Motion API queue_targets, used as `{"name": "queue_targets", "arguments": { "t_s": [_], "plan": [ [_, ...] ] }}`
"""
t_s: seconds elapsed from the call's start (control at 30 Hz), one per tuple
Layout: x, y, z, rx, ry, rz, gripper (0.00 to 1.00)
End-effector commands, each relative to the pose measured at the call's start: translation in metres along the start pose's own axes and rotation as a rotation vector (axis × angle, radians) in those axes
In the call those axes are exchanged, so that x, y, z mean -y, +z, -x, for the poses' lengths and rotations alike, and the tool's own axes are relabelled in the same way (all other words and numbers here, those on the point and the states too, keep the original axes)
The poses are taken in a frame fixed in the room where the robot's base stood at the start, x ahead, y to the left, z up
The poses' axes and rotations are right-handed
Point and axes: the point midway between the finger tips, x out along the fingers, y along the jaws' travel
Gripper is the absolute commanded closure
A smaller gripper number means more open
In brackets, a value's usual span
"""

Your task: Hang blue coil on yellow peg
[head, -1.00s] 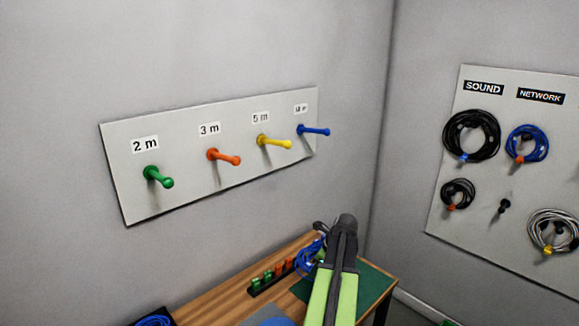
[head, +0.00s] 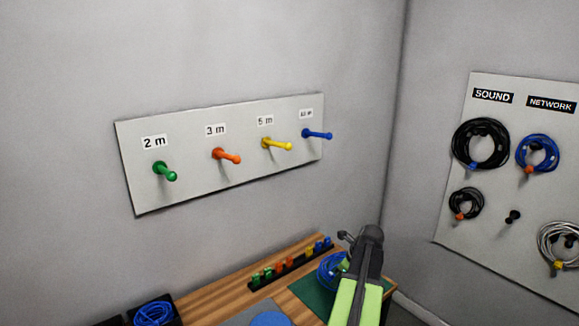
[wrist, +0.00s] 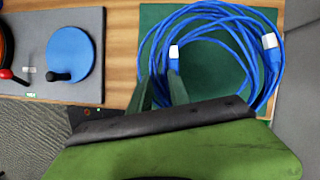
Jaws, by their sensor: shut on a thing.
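The blue coil (head: 331,268) shows at the green mat (head: 313,295) on the table, partly hidden behind my arm. In the wrist view the coil (wrist: 222,14) is a loop of blue cable with pale connectors over the mat. My gripper (wrist: 160,88) is shut on the coil at its near left side. I cannot tell whether the coil rests on the mat or is slightly above it. The yellow peg (head: 277,144) sticks out of the wall board under the "5 m" label, empty, well above and left of my arm in the head view.
Green (head: 165,171), orange (head: 227,156) and blue (head: 317,134) pegs share the board, all empty. A rack of coloured pieces (head: 290,262) lies behind the mat. Another blue coil (head: 153,313) lies in a black tray at lower left. A second board (head: 456,225) at right carries hung cables.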

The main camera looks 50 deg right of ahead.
Motion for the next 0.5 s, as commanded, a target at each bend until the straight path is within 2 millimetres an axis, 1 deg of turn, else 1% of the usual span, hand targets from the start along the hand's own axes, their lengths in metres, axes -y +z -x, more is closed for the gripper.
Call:
{"name": "queue_targets", "arguments": {
  "t_s": [0.17, 0.27, 0.37, 0.4, 0.47, 0.5],
  "plan": [
    [-0.009, 0.034, 0.002, 0.065, 0.018, 0.023, 1.00],
    [-0.016, 0.062, 0.005, 0.139, 0.032, 0.034, 1.00],
    [-0.024, 0.095, 0.013, 0.237, 0.048, 0.038, 1.00],
    [-0.028, 0.110, 0.018, 0.286, 0.055, 0.036, 1.00],
    [-0.033, 0.132, 0.029, 0.369, 0.062, 0.028, 1.00],
    [-0.037, 0.147, 0.037, 0.428, 0.066, 0.020, 1.00]
  ]
}}
